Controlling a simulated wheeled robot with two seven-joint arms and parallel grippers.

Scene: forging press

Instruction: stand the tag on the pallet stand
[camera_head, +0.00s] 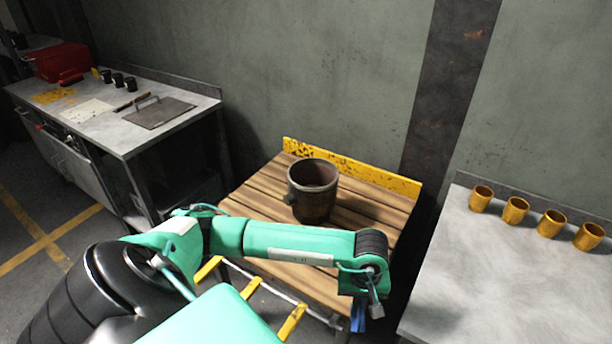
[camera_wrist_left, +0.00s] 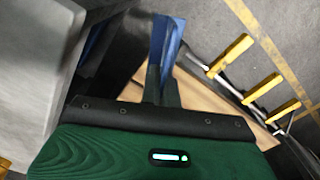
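The pallet stand (camera_head: 262,193) has a wooden slatted top and a chipped yellow board along its back. A dark metal pot (camera_head: 314,190) stands on it. My left arm reaches across the stand's front. My left gripper (camera_wrist_left: 162,88) is shut on a blue, flat piece that looks like the tag (camera_wrist_left: 166,38). The tag also shows in the head view (camera_head: 358,317), small and low, beside the stand's front right corner. It appears apart from the wooden top. The gripper's fingers are mostly hidden in the head view. My right gripper is not in view.
A grey table (camera_head: 450,290) at right bears several brass cups (camera_head: 516,210). A workbench (camera_head: 190,88) at left holds a red toolbox (camera_head: 62,62), black cups and a flat plate (camera_head: 153,112). Yellow bars (camera_head: 292,322) show below the stand's front. The slats beside the pot are bare.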

